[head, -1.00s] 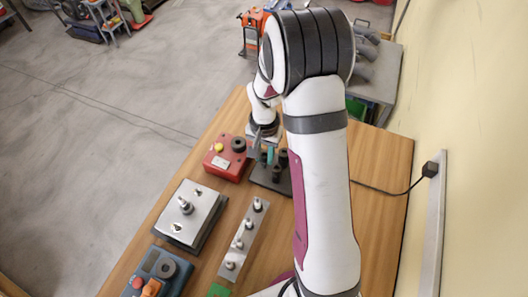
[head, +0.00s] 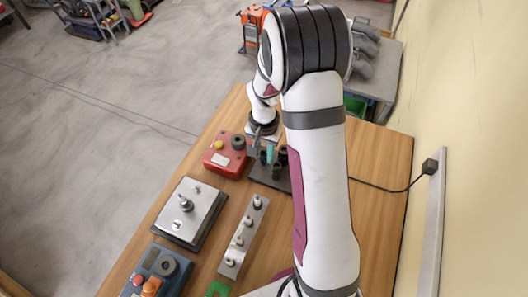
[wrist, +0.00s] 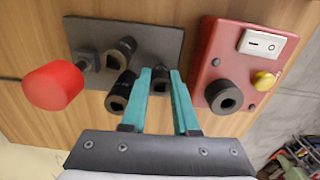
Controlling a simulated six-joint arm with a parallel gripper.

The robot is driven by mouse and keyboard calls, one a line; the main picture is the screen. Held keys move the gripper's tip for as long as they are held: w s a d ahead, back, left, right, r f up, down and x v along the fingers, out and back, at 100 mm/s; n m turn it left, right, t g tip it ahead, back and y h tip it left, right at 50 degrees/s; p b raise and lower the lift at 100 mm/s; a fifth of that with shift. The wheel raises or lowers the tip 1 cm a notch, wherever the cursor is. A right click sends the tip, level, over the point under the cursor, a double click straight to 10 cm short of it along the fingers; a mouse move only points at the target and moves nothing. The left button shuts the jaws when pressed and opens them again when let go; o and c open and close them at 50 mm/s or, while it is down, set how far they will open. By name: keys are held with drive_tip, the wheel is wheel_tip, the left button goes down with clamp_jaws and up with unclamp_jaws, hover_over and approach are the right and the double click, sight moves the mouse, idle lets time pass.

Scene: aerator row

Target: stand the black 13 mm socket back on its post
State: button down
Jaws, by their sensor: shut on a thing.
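My gripper (wrist: 161,75) has teal fingers closed on a black socket (wrist: 160,84), partly hidden between them. The held socket is over or at the edge of a dark plate (wrist: 154,38); I cannot tell whether it touches the plate. Two other black sockets (wrist: 127,46) (wrist: 119,89) stand on the plate beside the fingers. No size marks are readable. In the head view, my gripper (head: 267,154) is at the dark plate (head: 272,178), partly hidden by my arm.
A red round knob (wrist: 53,85) stands at the plate's left in the wrist view. A red box (wrist: 228,75) with a black ring, switch and yellow button is close on the right. A silver-topped block (head: 189,207), a metal strip (head: 243,238) and a blue box (head: 158,275) lie nearer.

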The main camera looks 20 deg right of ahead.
drive_tip(key=shift+f, duration=0.25)
drive_tip(key=shift+f, duration=0.7)
drive_tip(key=c, duration=0.6)
unclamp_jaws()
wheel_tip(320, 180, up, 6)
drive_tip(key=shift+r, duration=0.55)
